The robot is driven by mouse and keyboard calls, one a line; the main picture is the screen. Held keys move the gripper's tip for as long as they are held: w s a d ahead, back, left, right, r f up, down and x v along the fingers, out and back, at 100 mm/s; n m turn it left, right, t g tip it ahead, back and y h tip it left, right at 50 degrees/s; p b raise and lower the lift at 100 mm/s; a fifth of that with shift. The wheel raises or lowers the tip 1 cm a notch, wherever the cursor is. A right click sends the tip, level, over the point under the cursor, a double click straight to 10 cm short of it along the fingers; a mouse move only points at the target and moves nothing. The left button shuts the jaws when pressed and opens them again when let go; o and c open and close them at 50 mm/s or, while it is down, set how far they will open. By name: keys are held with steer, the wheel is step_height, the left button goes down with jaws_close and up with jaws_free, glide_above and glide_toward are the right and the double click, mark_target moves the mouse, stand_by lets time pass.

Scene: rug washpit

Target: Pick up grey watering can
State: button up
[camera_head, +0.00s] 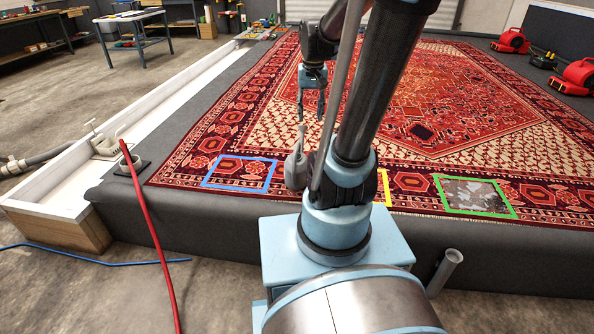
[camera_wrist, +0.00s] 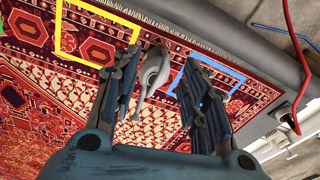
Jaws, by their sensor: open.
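The grey watering can (camera_head: 296,168) stands on the patterned rug (camera_head: 240,135), near its front edge, between the blue outline (camera_head: 241,188) and the yellow outline (camera_head: 387,189). My arm hides part of its right side in the head view. My gripper (camera_head: 311,117) points down above the can, with its fingers apart and empty. In the wrist view the can (camera_wrist: 152,72) shows between the two open fingers, beyond their tips. I see no contact between fingers and can.
A green outline (camera_head: 477,210) around a pale, worn-looking patch lies at the right. A red hose (camera_head: 152,235) runs at the left by the white trough (camera_head: 60,185). Red machines (camera_head: 575,77) stand at the far right. The rug around the can is mostly clear.

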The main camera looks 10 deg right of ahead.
steer(key=w+f+m, duration=0.1)
steer(key=w+f, duration=0.3)
steer(key=w, duration=1.1)
steer(key=m+g, duration=0.1)
glide_above(297, 144)
step_height(297, 144, down, 11)
step_height(297, 144, down, 16)
steer(key=shift+w+d+f, duration=0.1)
steer(key=shift+f, duration=0.1)
jaws_close()
